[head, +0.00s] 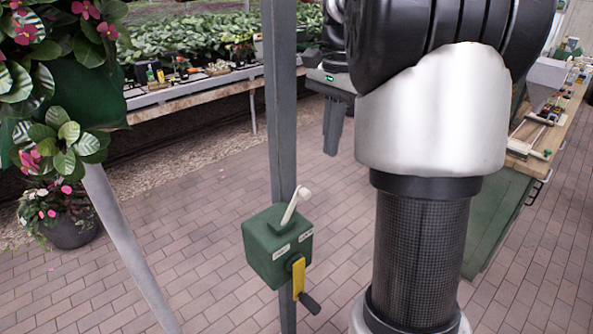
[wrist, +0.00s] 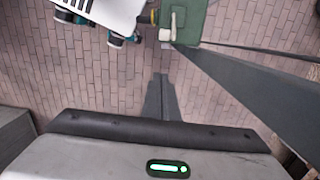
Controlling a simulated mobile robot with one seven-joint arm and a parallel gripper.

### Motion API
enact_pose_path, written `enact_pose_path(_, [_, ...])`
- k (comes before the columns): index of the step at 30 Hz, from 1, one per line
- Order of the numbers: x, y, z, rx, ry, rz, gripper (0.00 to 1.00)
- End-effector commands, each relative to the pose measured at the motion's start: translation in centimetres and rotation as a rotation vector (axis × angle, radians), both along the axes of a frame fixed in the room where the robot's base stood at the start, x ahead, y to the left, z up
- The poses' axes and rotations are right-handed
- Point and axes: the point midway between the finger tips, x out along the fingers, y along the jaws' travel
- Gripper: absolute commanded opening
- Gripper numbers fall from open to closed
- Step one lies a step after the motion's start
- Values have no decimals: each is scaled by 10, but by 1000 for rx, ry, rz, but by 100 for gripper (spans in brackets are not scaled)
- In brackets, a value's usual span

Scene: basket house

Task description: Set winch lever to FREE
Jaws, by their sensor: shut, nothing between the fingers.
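The winch is a green box (head: 278,250) on a grey post. A cream lever (head: 292,208) with a round knob stands on its top, tilted up and to the right in the head view. Two small white labels on the box are too small to read. A yellow crank arm (head: 299,275) with a black handle is on its front. My gripper (head: 332,150) is shut and empty, pointing down, above and right of the lever in the picture and apart from it. The wrist view shows its fingers (wrist: 160,100), with the green box (wrist: 190,20) and cream lever (wrist: 168,20) at the top.
The grey post (head: 283,110) rises behind the box. A hanging planter with pink flowers (head: 60,80) is at left, above a flower pot (head: 72,230). A plant bench (head: 190,95) and a green workbench (head: 500,225) stand behind. The brick floor around the post is clear.

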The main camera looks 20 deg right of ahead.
Motion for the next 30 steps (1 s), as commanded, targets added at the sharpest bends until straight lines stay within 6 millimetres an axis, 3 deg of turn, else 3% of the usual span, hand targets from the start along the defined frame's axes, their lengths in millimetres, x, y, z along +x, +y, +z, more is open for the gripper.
enact_pose_path(7, [0, 0, -1, -1, -1, 3, 0])
enact_pose_path(11, [-1, 1, -12, 0, 1, 4, 0])
enact_pose_path(24, [-4, 7, -101, 1, 2, 4, 0])
enact_pose_path(30, [-11, 31, -87, -2, -4, 8, 0])
